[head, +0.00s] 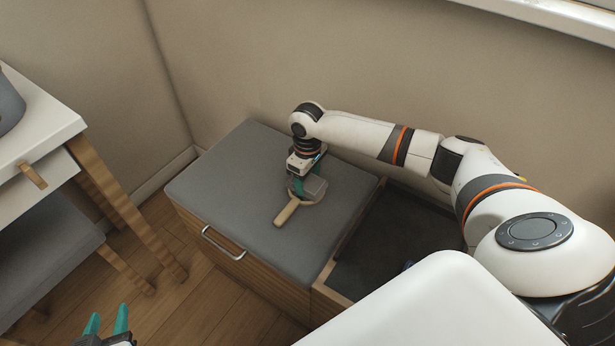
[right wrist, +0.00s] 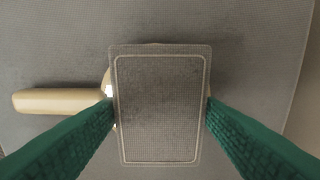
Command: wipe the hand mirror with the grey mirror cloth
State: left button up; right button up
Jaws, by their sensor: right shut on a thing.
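The hand mirror (head: 291,211) lies on the grey cushioned top of a low bench, its wooden handle pointing toward the front. In the right wrist view its pale handle (right wrist: 58,101) sticks out to the left, and its head is mostly hidden behind the cloth. The grey mirror cloth (right wrist: 160,108), with a light stitched border, is between the green fingers of my right gripper (right wrist: 160,112), which is shut on it. In the head view the cloth (head: 314,187) is over the mirror's head; I cannot tell whether they touch. My left gripper (head: 107,322) is at the lower left, fingers apart, empty.
The grey bench cushion (head: 225,190) has free room left of the mirror. An open dark compartment (head: 400,240) adjoins it on the right. A white-topped wooden table (head: 40,125) stands at the left. Walls close off the back.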

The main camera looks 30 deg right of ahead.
pick_arm(q)
jog(key=shift+s+a+f+g+y+p, duration=0.2)
jog(key=shift+s+a+f+g+p, duration=0.1)
jog(key=shift+s+f+g, duration=0.4)
jog(key=shift+s+a+f+g+y+p, duration=0.2)
jog(key=shift+s+a+f+g, duration=0.1)
jog(key=shift+s+f+g, duration=0.4)
dwell(3.7)
jog(key=shift+s+a+f+g, duration=0.25)
jog(key=shift+s+f+g, duration=0.15)
jog(key=shift+s, duration=0.15)
dwell(1.4)
jog(key=shift+s+a+f+g+y+p, duration=0.25)
jog(key=shift+s+f+g, duration=0.15)
jog(key=shift+s, duration=0.2)
jog(key=shift+s+a+f+g+y+p, duration=0.15)
jog(key=shift+s+a+f+g+p, duration=0.1)
jog(key=shift+s+g, duration=0.25)
jog(key=shift+s+f, duration=0.1)
jog(key=shift+s, duration=0.05)
